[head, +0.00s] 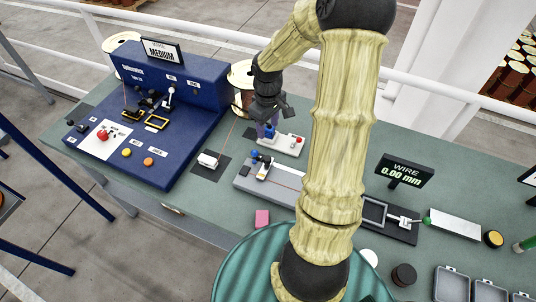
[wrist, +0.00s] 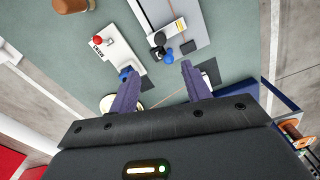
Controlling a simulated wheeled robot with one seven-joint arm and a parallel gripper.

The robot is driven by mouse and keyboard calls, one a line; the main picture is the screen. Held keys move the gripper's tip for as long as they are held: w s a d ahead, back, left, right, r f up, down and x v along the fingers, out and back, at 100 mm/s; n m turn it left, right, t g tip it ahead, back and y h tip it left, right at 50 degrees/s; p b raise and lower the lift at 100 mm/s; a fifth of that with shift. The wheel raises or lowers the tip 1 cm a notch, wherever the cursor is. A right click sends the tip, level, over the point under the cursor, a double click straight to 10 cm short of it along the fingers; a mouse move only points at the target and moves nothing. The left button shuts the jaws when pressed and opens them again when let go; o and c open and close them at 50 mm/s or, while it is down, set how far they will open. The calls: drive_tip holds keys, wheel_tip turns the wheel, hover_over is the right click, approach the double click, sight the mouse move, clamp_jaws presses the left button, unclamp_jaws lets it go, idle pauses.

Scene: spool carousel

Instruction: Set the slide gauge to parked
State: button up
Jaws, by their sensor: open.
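I cannot tell for sure which device is the slide gauge. A dark rail with a grey frame and a pale slider (head: 402,221) lies right of my arm, by a display (head: 404,171) reading "WIRE 0.00 mm". A grey plate (head: 243,181) left of my arm carries a pale block with a blue knob (head: 254,155); this plate also shows at the top of the wrist view (wrist: 190,12). My gripper (head: 270,128) is open and empty above the bench, near a white block with blue and red knobs (head: 290,145). In the wrist view its purple fingers (wrist: 158,72) are spread apart.
A blue console (head: 190,100) with a "MEDIUM" sign, knobs and buttons stands at the left. A pink block (head: 262,218) lies near the front edge. Open grey boxes (head: 452,285) and a dark cylinder (head: 404,275) sit at the lower right. A white rail runs behind the bench.

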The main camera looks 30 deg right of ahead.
sight(268, 158)
idle(0.3)
wheel_tip(268, 158, down, 18)
drive_tip(key=shift+r+p, duration=0.25)
drive_tip(key=shift+p, duration=0.8)
clamp_jaws()
